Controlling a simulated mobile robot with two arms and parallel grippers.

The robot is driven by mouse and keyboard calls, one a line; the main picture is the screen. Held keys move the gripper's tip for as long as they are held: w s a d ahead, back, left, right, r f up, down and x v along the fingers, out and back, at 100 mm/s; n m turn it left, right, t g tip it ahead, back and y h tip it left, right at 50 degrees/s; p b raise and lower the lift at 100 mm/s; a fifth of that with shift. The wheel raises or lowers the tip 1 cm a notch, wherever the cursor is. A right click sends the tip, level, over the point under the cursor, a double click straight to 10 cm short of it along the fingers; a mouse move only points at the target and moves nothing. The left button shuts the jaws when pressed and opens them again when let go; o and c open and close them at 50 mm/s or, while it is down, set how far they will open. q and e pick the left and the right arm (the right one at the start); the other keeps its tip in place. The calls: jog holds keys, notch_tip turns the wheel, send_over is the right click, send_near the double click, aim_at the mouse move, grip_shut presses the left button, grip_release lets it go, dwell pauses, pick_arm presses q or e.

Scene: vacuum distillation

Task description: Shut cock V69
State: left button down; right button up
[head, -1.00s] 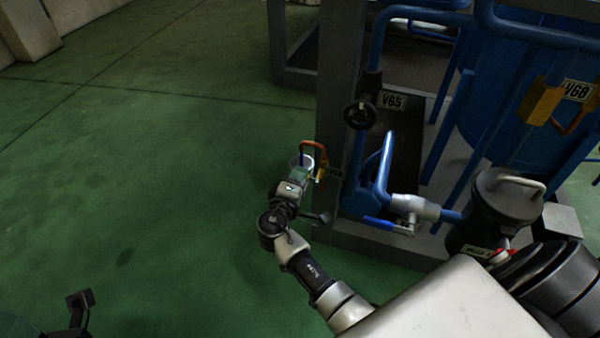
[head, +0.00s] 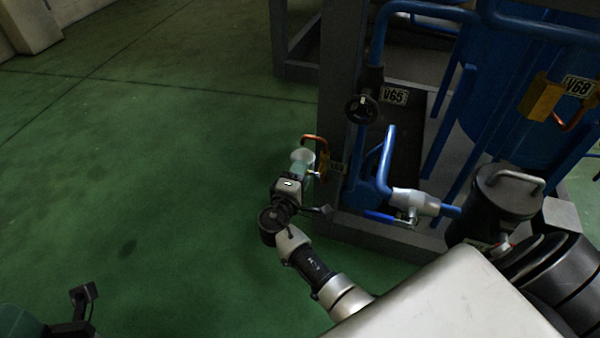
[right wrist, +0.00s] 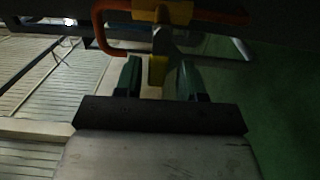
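The cock has a yellow body (head: 322,163) with a copper-coloured bent pipe (head: 314,138), low at the left of the frame post. A small tag (head: 337,168) beside it is too dark to read, so I cannot confirm it says V69. My right gripper (head: 303,166) is at this cock. In the right wrist view its two green fingertips (right wrist: 157,78) stand apart, with the cock's yellow handle (right wrist: 157,70) between them and gaps visible on both sides. The copper-coloured pipe (right wrist: 105,30) also shows there. Part of my left arm shows at the lower left; its fingertips cannot be made out.
A black handwheel (head: 362,109) tagged V65 and a blue-handled valve (head: 388,217) are right of the post (head: 340,60). A yellow valve (head: 541,99) tagged V68 is at the upper right. A dark canister (head: 508,195) stands below it. The green floor at left is clear.

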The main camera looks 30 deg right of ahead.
jog(key=shift+o, duration=0.3)
jog(key=shift+r, duration=0.1)
jog(key=p+v, duration=0.2)
jog(key=v, duration=0.8)
jog(key=shift+s+a, duration=0.2)
jog(key=shift+a, duration=0.1)
jog(key=shift+w, duration=0.1)
